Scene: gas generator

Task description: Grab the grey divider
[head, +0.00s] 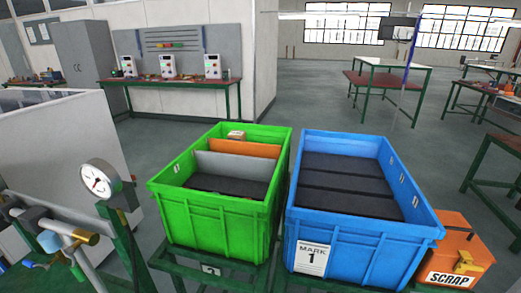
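The grey divider (233,165) stands upright across the inside of the green crate (215,222), nearer the front than the orange divider (238,147). A dark flat surface shows in the crate's front section. A small tan item (236,134) shows behind the orange divider; most of that rear section is hidden. Neither of my grippers is in view.
A blue crate (355,247) labelled MARK 1 stands just right of the green crate, with dark panels inside. An orange SCRAP box (460,245) is at far right. A pressure gauge (97,180) and pipes stand at left. Workbenches are behind, with open floor between.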

